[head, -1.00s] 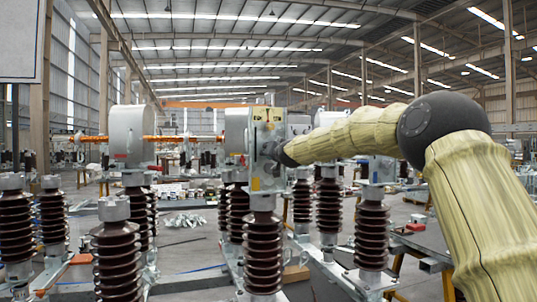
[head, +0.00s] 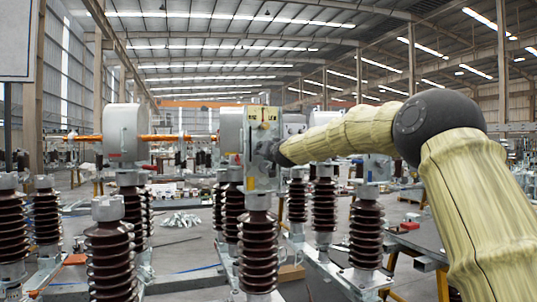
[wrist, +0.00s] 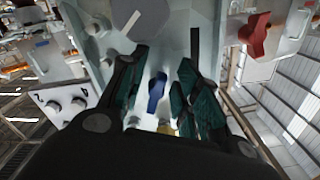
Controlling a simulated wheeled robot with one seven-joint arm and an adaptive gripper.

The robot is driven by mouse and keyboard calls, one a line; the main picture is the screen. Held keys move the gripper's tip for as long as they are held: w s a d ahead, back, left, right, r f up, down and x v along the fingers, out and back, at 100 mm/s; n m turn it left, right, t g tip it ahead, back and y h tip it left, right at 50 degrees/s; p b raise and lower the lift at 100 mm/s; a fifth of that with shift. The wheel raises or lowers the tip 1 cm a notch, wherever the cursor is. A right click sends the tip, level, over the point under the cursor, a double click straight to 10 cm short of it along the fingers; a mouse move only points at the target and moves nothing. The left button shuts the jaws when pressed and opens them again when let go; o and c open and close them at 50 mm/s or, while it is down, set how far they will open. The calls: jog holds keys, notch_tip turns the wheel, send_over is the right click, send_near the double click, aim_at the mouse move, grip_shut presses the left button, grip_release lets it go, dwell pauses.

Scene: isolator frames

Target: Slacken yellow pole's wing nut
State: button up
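A pale upright panel housing (head: 262,118) stands on a brown ribbed insulator in the head view. In the wrist view its pale face (wrist: 205,25) fills the middle. A blue wing nut (wrist: 157,92) stands on that face between my fingers, apart from both pads. A red wing nut (wrist: 257,35) is at upper right, outside my fingers. A small yellow part (wrist: 166,130) shows low between the fingers, mostly hidden by my gripper; I cannot tell its shape. My gripper (wrist: 163,60) is open with dark teal pads. In the head view my gripper (head: 270,151) is small and dark against the panel's right side.
A grey disc (wrist: 142,18) with a white mark is at the top of the wrist view. A white block with two round knobs (wrist: 66,103) is at left. Brown ribbed insulators (head: 110,255) stand left, and an orange bar (head: 180,138) runs behind. A grey bench (head: 415,240) is at right.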

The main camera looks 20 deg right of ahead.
jog(key=s, duration=1.1)
jog(key=shift+s+d, duration=0.2)
jog(key=shift+s, duration=0.1)
jog(key=shift+f, duration=0.1)
dwell(1.6)
